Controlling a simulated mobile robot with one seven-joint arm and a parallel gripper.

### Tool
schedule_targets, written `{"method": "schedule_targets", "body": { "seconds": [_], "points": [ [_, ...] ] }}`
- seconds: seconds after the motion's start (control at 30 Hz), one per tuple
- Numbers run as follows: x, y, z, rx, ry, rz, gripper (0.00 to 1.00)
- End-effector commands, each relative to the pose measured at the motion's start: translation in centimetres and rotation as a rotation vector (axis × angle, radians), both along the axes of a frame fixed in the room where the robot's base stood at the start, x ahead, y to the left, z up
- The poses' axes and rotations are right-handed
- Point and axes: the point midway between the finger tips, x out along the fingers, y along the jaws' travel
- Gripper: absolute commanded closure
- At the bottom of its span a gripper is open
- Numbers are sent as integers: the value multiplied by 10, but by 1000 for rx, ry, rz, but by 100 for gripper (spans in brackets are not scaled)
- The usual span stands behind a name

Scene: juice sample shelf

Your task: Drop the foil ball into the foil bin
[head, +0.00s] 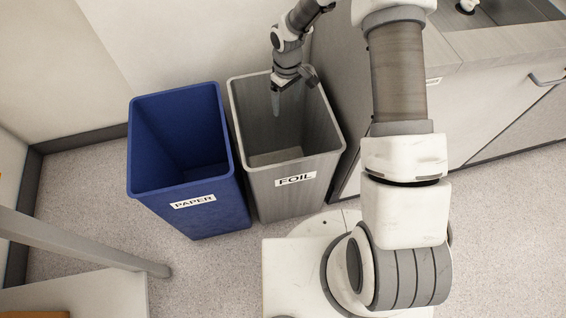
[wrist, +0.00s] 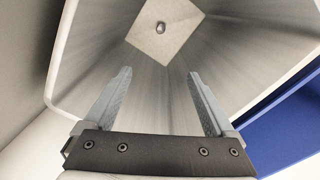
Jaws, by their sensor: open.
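The grey bin labelled FOIL (head: 290,190) stands upright on the floor. My gripper (head: 293,95) is over its open top, near the back rim, pointing down. In the wrist view my gripper (wrist: 160,76) is open, with nothing between its two fingers. A small shiny foil ball (wrist: 160,28) lies on the pale floor inside the foil bin (wrist: 62,60), well below the fingertips and apart from them. I cannot make out the ball in the head view.
A blue bin labelled PAPER (head: 190,215) stands directly left of the foil bin; its blue side also shows in the wrist view (wrist: 285,135). A cabinet with a counter (head: 500,90) is to the right. A wall is behind the bins, and a grey rail (head: 85,243) is at lower left.

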Motion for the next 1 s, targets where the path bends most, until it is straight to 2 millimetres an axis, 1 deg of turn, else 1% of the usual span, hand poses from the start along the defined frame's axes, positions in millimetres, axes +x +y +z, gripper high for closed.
{"method": "schedule_targets", "body": {
  "seconds": [0.13,0.27,0.5,0.7,0.83,1.0],
  "points": [
    [1,0,10,1,-2,-1,11],
    [1,0,34,0,-3,-1,11],
    [1,0,94,0,-4,0,11],
    [1,0,139,0,-3,-1,11],
    [0,0,159,1,-2,-1,11],
    [0,0,173,0,-1,1,11]
  ]
}}
